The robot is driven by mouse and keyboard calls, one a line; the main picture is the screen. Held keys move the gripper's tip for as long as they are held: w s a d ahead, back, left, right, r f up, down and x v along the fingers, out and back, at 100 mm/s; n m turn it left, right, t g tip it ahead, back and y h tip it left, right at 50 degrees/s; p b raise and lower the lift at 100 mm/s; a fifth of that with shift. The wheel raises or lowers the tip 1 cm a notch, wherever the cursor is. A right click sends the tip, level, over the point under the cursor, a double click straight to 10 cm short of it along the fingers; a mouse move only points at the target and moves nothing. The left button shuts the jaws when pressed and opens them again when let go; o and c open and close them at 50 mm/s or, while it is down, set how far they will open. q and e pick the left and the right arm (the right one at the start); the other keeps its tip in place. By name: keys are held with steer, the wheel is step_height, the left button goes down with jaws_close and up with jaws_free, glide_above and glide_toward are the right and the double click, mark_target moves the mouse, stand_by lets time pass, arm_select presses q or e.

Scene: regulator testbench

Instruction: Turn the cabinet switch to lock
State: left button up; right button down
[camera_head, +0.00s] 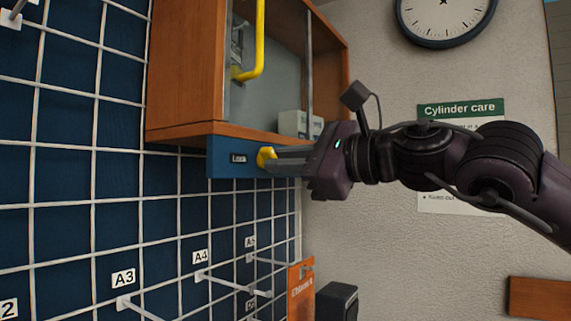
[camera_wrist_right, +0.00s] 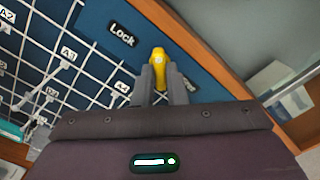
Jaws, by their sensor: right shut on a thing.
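The cabinet (camera_head: 178,82) is a wooden box with a glass front, mounted on the grid wall. Below it is a blue switch panel (camera_head: 222,168) with a "Lock" label, which also shows in the right wrist view (camera_wrist_right: 121,35). The yellow switch knob (camera_head: 264,156) sits to the right of that label. My right gripper (camera_head: 276,158) reaches in from the right and is shut on the knob. In the right wrist view the knob (camera_wrist_right: 159,60) stands between the fingertips, with its tip showing beyond them. A second label right of the knob is partly hidden by a finger. My left gripper is out of view.
The white wire grid (camera_head: 90,206) has labelled hooks such as A3 and A4 below. An orange card (camera_head: 301,290) and a dark box (camera_head: 337,300) are lower right. A clock (camera_head: 444,18) and poster (camera_head: 460,110) hang on the wall.

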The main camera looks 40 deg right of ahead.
steer(key=shift+f, duration=0.1)
stand_by(0.3)
steer(key=c, duration=1.5)
jaws_free()
steer(key=shift+o, duration=0.2)
steer(key=b+v, duration=0.3)
steer(key=v, duration=0.4)
steer(key=shift+s+d+b, duration=0.2)
steer(key=shift+s+b, duration=0.15)
steer(key=shift+b, duration=0.05)
